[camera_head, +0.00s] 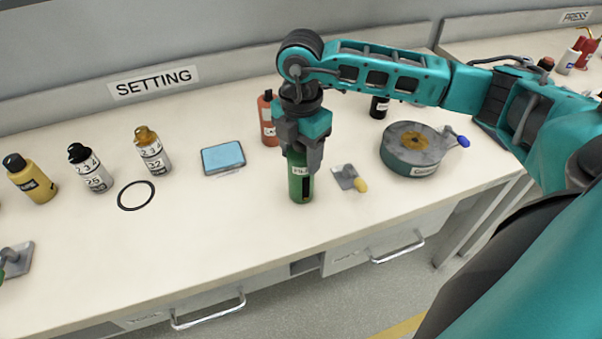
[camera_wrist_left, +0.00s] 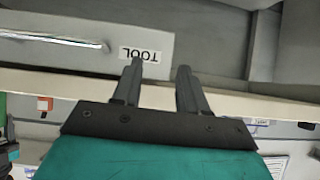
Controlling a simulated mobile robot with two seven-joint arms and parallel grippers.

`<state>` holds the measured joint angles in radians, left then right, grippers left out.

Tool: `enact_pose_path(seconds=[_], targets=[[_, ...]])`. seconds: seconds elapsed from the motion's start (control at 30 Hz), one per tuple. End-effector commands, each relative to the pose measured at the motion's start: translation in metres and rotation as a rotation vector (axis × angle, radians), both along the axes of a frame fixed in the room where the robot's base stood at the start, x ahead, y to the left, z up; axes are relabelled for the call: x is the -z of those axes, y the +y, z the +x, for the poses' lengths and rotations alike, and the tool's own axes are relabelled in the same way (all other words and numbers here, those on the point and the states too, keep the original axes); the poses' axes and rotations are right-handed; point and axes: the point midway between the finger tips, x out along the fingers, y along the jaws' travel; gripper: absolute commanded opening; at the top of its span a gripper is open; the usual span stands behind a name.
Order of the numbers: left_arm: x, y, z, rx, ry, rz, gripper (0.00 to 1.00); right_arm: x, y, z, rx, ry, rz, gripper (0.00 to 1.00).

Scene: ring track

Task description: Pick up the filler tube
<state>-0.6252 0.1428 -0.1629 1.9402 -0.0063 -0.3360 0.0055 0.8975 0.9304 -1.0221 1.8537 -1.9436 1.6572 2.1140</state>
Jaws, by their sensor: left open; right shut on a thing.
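A green tube with a white label (camera_head: 299,187) stands upright on the SETTING bench, and I take it to be the filler tube. My right gripper (camera_head: 302,162) comes down from above and is shut on its upper part, hiding its top. The tube's base appears to be at the bench surface; I cannot tell whether it touches. My left gripper (camera_wrist_left: 158,70) shows only in the left wrist view, open and empty, in front of a drawer labelled TOOL (camera_wrist_left: 85,45).
Close right of the tube is a small grey piece with a yellow end (camera_head: 349,178); farther right is a round teal-grey fixture (camera_head: 410,163). A red bottle (camera_head: 268,122) stands behind. Left are a blue pad (camera_head: 223,157), a black ring (camera_head: 122,203) and several bottles. The front centre-left is clear.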

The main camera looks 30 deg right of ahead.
Motion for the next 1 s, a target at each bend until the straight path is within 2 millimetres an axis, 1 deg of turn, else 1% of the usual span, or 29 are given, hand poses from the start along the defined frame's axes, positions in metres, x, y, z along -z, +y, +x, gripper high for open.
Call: enact_pose_path(seconds=[0.03, 0.13, 0.17, 0.43, 0.57, 0.67, 0.77, 0.87, 1.0], targets=[[0.000, 0.000, 0.000, 0.000, 0.000, 0.000, 0.43, 0.000, 0.000, 0.000, 0.000, 0.000, 0.000, 0.11], [0.000, 0.000, 0.000, 0.000, 0.000, 0.000, 0.43, 0.000, 0.000, 0.000, 0.000, 0.000, 0.000, 0.01], [0.000, 0.000, 0.000, 0.000, 0.000, 0.000, 0.43, 0.000, 0.000, 0.000, 0.000, 0.000, 0.000, 0.00], [0.000, 0.000, 0.000, 0.000, 0.000, 0.000, 0.43, -0.002, 0.000, 0.000, 0.000, -0.002, 0.001, 0.00], [-0.001, 0.000, 0.000, 0.000, -0.001, 0.000, 0.43, -0.009, 0.000, 0.001, 0.000, -0.003, 0.001, 0.00], [-0.001, 0.000, 0.000, 0.000, -0.001, 0.000, 0.43, -0.021, 0.000, 0.001, 0.000, -0.006, 0.002, 0.00], [-0.002, 0.000, 0.000, 0.000, -0.001, 0.000, 0.43, -0.039, 0.000, 0.002, -0.001, -0.007, 0.002, 0.00], [-0.003, 0.000, 0.000, 0.000, -0.001, 0.000, 0.43, -0.065, 0.000, 0.002, 0.000, -0.009, 0.001, 0.00], [-0.005, 0.000, 0.000, 0.000, -0.001, 0.000, 0.43, -0.109, 0.001, 0.002, -0.002, -0.010, 0.003, 0.00]])
